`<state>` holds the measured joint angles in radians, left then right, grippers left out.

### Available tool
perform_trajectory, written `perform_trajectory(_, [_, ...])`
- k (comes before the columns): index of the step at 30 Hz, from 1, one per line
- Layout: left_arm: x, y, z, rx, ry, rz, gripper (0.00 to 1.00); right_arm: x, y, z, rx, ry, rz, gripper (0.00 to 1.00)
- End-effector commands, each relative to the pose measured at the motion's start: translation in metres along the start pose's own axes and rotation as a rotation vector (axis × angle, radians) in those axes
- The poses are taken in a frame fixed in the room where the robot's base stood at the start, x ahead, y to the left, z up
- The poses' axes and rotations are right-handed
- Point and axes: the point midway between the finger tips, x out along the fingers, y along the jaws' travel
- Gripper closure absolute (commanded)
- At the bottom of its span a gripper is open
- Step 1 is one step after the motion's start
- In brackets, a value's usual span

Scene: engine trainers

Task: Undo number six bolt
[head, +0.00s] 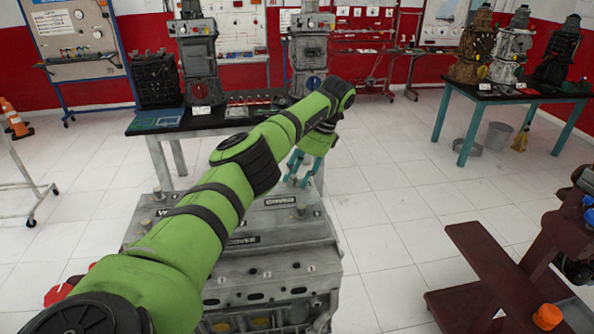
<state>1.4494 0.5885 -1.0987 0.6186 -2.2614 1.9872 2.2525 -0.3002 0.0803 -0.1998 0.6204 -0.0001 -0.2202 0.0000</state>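A grey engine block (270,262) stands in front of me, with a labelled top cover and small number marks along its near edge. Small bolts or studs show on its top, one at the left (146,225) and one at the right (300,210). The number six mark cannot be made out. My green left arm reaches across the block and hides much of its top. My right gripper is out of view.
A dark table (205,122) with engine parts stands behind the block. Another table with teal legs (480,98) holds engines at the back right. A dark red stand (490,265) is at the right. White floor is clear between the block and this stand.

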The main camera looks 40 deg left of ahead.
Motion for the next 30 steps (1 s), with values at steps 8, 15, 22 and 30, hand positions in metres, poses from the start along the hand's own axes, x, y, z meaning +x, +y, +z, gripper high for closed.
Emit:
perform_trajectory(8, [-0.003, -0.001, 0.002, -0.003, 0.002, -0.005, 0.58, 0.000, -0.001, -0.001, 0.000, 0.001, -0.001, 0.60])
perform_trajectory(15, [-0.028, -0.002, 0.011, -0.006, 0.004, -0.009, 0.58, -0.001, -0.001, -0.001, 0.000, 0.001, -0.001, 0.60])
perform_trajectory(22, [-0.060, -0.002, 0.024, -0.005, 0.001, -0.008, 0.58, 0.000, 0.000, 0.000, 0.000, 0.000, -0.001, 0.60])
perform_trajectory(30, [-0.088, -0.001, 0.035, -0.003, 0.000, -0.003, 0.58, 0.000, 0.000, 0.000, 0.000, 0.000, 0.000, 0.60])
